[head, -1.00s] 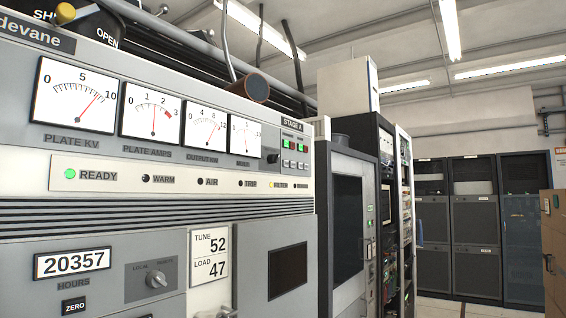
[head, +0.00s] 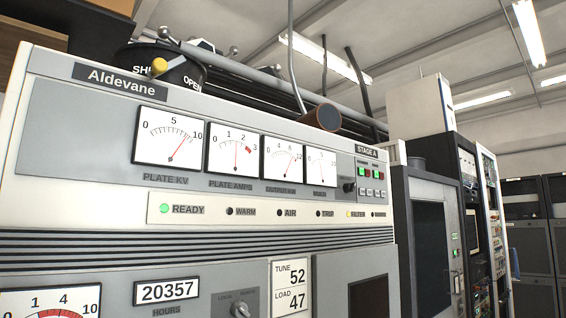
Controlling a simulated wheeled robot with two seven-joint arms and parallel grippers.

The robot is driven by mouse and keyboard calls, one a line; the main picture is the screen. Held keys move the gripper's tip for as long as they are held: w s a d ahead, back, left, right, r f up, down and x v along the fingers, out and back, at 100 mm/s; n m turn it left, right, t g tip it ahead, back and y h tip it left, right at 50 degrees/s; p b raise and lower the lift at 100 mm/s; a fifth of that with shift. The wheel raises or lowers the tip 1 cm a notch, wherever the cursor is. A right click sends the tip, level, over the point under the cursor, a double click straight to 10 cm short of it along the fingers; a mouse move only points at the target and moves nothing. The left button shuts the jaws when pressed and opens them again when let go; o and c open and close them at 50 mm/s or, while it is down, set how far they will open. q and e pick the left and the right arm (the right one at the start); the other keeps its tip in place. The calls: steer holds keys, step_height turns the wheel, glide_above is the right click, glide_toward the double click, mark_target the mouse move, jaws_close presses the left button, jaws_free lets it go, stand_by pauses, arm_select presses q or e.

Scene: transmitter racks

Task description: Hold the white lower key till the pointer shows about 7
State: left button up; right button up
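A grey-white cabinet marked Aldevane (head: 128,83) fills the left and middle of the head view. Its meters are PLATE KV (head: 166,138), with the pointer between 5 and 10, PLATE AMPS (head: 234,155), OUTPUT KW (head: 281,166) and a narrower meter (head: 322,174). At the lower left, a larger dial (head: 48,301) with a red scale portion is cut off by the frame edge. Small keys (head: 372,193) sit under green and red lights right of the meters, too small to tell which is the white lower one. Neither of my grippers is in view.
A yellow knob (head: 158,66) on a black SHUT/OPEN drum sits on top. Dark racks (head: 468,215) stand to the right.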

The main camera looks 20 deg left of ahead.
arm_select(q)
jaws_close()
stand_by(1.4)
